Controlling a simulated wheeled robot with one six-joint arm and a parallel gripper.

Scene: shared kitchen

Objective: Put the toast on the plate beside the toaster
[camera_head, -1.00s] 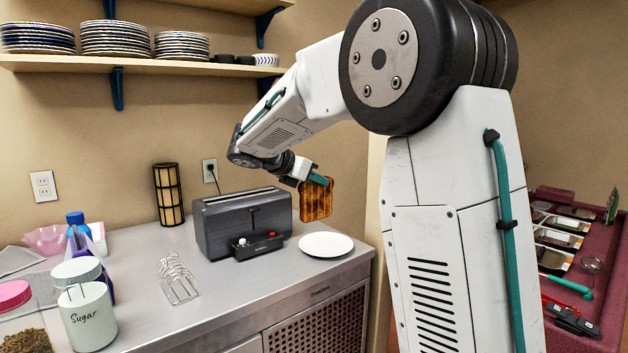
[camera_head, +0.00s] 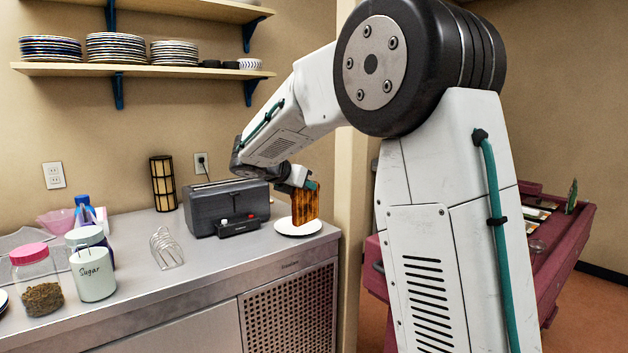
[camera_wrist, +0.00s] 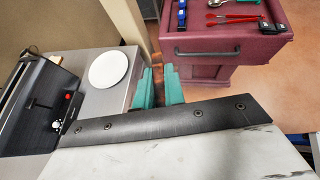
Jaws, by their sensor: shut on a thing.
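My gripper (camera_head: 311,185) has teal fingers and is shut on a slice of toast (camera_head: 304,204), brown with dark grill marks. The toast hangs upright below the fingers. In the head view its lower edge overlaps the white plate (camera_head: 286,230); I cannot tell whether it touches. The round plate lies on the counter just right of the dark grey toaster (camera_head: 228,206). In the wrist view, the plate (camera_wrist: 108,69) is bare, left of my gripper (camera_wrist: 160,88), with the toaster (camera_wrist: 35,105) further left.
A wire toast rack (camera_head: 167,248) stands on the counter (camera_head: 215,262) left of the toaster. A sugar canister (camera_head: 93,277) and a pink-lidded jar (camera_head: 36,280) are further left. A maroon cart (camera_head: 545,270) stands at the right. Shelves with plates hang above.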

